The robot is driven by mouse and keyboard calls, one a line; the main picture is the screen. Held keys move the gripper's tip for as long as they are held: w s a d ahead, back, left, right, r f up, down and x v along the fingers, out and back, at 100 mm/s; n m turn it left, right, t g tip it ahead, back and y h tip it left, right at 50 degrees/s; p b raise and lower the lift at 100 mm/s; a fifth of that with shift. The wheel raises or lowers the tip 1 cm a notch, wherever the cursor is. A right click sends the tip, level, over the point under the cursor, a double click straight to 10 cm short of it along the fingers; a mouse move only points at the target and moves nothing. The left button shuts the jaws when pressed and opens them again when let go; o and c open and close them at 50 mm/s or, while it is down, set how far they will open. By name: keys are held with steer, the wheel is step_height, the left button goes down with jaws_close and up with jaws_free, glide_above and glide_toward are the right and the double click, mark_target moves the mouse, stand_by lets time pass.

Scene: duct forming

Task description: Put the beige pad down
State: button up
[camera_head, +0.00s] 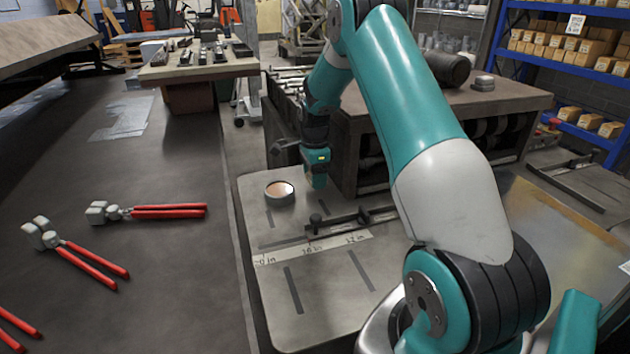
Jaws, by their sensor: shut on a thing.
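My gripper (300,160) hangs at the end of the teal arm, over the far part of the grey metal plate, near the dark bench. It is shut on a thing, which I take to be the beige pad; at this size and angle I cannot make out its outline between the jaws. A round, dark-rimmed tin (279,193) with a pale beige top surface stands on the plate, just below and left of my gripper. I cannot tell whether the beige in it is a pad or the tin's contents.
The grey plate (305,290) has dark slots, a ruler strip (310,247) and a dark bar (350,220) across it. Red-handled pliers (165,211) lie on the dark table at left. A bench (490,100) with rollers stands behind. The plate's front part is clear.

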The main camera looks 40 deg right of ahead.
steer(key=shift+f, duration=1.15)
steer(key=o, duration=1)
steer(key=shift+f, duration=0.15)
